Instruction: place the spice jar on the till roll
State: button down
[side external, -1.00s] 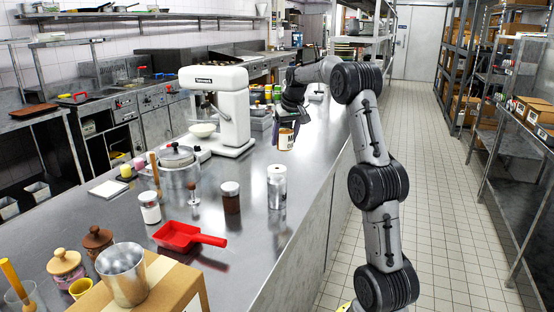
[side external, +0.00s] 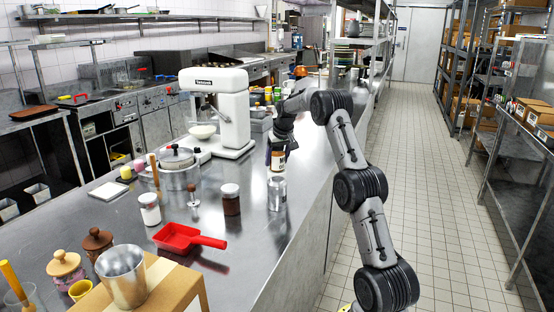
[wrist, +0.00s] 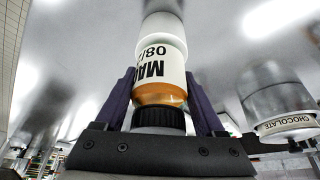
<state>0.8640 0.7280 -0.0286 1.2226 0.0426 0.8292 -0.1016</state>
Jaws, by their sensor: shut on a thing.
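The spice jar (side external: 278,158) has a white label, an orange-brown band and a dark cap. My gripper (side external: 279,147) is shut on it and holds it roughly upright. In the wrist view the jar (wrist: 162,70) sits between the two purple fingers, cap end nearest the camera.
A brown jar with a white lid (side external: 231,200) stands left of the till roll. A red scoop (side external: 180,238) lies nearer the camera. A white mixer (side external: 222,110) stands behind. In the wrist view a container labelled CHOCOLATE (wrist: 287,126) is at the right.

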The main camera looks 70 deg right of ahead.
grip_release()
jog(key=shift+f, duration=0.1)
jog(key=v, duration=1.2)
jog(key=s+a+r+n, duration=0.1)
jog(key=a+r, duration=0.1)
jog(key=a, duration=0.6)
jog(key=s+a+r+n+t+y, duration=0.1)
jog(key=a+r+n, duration=0.1)
jog(key=a, duration=0.7)
jog(key=s+a+r+n, duration=0.1)
jog(key=a+r, duration=0.2)
jog(key=a, duration=0.5)
jog(key=s+a+f+n+y, duration=0.1)
jog(key=s+a+f, duration=0.3)
jog(key=s+a, duration=0.5)
jog(key=s+a+f+n+t+y, duration=0.1)
jog(key=s+a+f+n, duration=0.3)
jog(key=s+a, duration=0.5)
jog(key=shift+s+a+f, duration=0.4)
jog(key=shift+a+f, duration=0.2)
